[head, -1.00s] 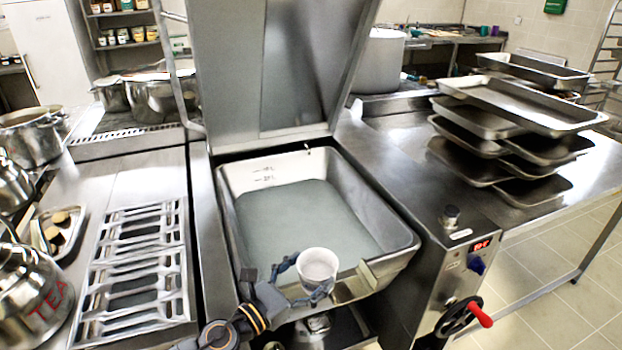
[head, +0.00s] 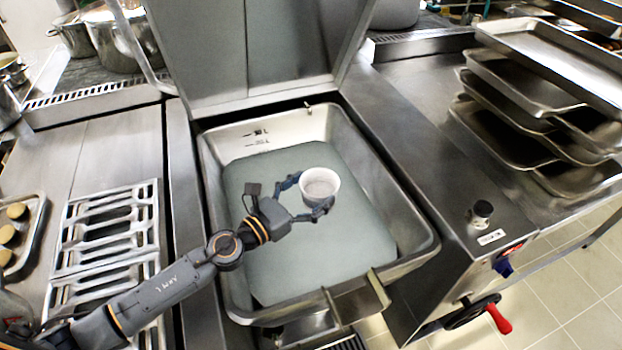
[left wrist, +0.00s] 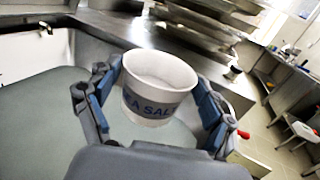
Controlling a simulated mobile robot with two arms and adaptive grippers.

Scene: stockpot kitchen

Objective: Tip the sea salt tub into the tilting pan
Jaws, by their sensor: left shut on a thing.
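The sea salt tub (head: 320,184) is a small white tub with a blue label band. My left gripper (head: 304,198) is shut on it and holds it upright above the tilting pan. In the left wrist view the tub (left wrist: 158,84) sits between the two fingers of the gripper (left wrist: 152,100), with part of the lettering "SEA SALT" showing. The tilting pan (head: 408,218) is a wide steel basin with a grey-green surface inside and its lid (head: 255,50) raised at the back. The tub is over the middle of the pan. My right gripper is not in view.
The control housing with a red-handled wheel (head: 498,318) is at the right. Stacked steel trays (head: 540,70) stand on the right counter. Pots (head: 120,42) stand at the back left.

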